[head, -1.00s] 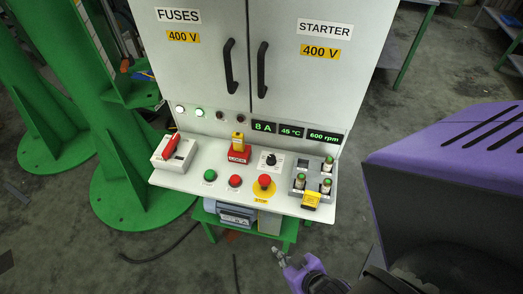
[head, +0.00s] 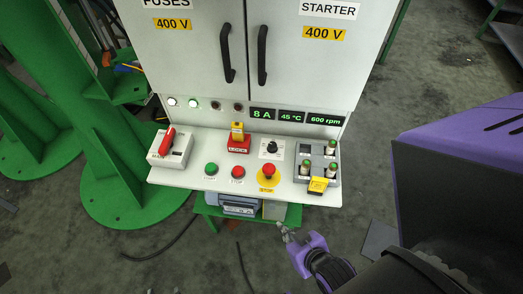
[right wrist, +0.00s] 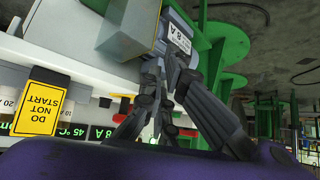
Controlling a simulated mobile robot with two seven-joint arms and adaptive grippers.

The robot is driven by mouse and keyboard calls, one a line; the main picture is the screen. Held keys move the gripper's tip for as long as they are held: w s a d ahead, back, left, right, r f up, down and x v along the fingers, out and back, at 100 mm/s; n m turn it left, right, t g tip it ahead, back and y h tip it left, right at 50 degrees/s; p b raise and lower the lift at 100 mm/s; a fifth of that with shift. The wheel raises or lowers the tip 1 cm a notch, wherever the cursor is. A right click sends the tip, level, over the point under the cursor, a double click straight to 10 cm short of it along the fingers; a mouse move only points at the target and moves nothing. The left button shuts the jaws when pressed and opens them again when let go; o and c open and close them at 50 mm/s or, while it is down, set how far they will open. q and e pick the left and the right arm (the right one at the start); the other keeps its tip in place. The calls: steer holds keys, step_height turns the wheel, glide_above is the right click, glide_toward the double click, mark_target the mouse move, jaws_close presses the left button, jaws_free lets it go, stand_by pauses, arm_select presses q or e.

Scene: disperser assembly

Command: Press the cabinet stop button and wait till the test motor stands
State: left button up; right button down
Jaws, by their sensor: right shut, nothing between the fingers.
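The cabinet's control ledge (head: 200,178) carries a green start button (head: 211,169), a red stop button (head: 238,171) and a red mushroom button (head: 268,170) on a yellow disc. The speed display (head: 325,119) reads 600 rpm. The grey-blue motor (head: 238,209) sits under the ledge, partly hidden; whether its shaft turns cannot be seen. My right gripper (head: 284,231) is shut and empty, in front of and below the ledge, apart from the buttons. Its fingers (right wrist: 150,112) also show in the right wrist view. My left gripper is not in view.
Green stands (head: 130,190) are at the left. Floor in front is mostly clear.

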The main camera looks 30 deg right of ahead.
steer(key=w+a+r+n+y+p, duration=0.1)
steer(key=w+a+r+n+y, duration=0.4)
steer(key=w+a, duration=0.35)
steer(key=w+a+r+n+y, duration=0.2)
steer(key=w+a+r+n, duration=0.35)
steer(key=w+a, duration=0.3)
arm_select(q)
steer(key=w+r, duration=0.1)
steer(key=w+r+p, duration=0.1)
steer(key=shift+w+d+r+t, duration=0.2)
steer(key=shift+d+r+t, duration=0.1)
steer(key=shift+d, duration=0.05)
arm_select(e)
steer(key=w+d+r+n+h, duration=0.1)
steer(key=w+d+r+n, duration=0.1)
steer(key=w+d, duration=0.2)
steer(key=w+d+r+n+g+h, duration=0.1)
steer(key=w+d+r+n, duration=0.2)
steer(key=d, duration=0.3)
steer(key=shift+w+d, duration=0.4)
steer(key=shift+w, duration=0.2)
steer(key=shift+n, duration=0.25)
